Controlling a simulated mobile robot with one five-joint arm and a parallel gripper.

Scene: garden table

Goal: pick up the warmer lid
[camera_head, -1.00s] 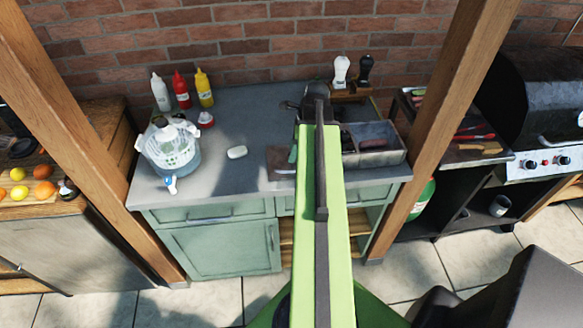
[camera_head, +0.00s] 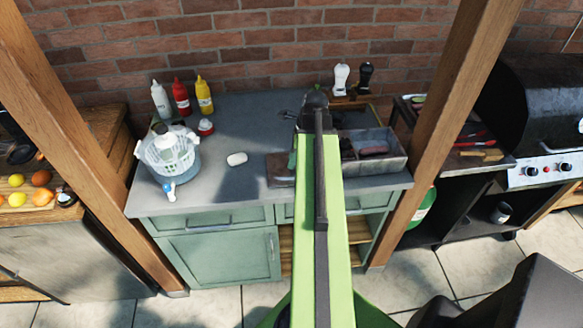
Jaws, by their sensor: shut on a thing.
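My arm reaches out over the worktop, and my gripper (camera_head: 305,110) is at its far end, mostly hidden behind the dark wrist. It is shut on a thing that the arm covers. I cannot make out the warmer lid for sure. A grey metal box (camera_head: 404,162) with open compartments stands just right of my arm on the worktop. Dark and reddish things lie in it. Its left part is hidden by the arm.
The grey worktop (camera_head: 228,190) also holds a salad spinner (camera_head: 168,152), sauce bottles (camera_head: 181,97), a white oval thing (camera_head: 237,159) and a brown board (camera_head: 280,170). Two mills (camera_head: 341,77) stand behind. Wooden posts (camera_head: 440,130) rise on both sides. A grill (camera_head: 540,100) is at right.

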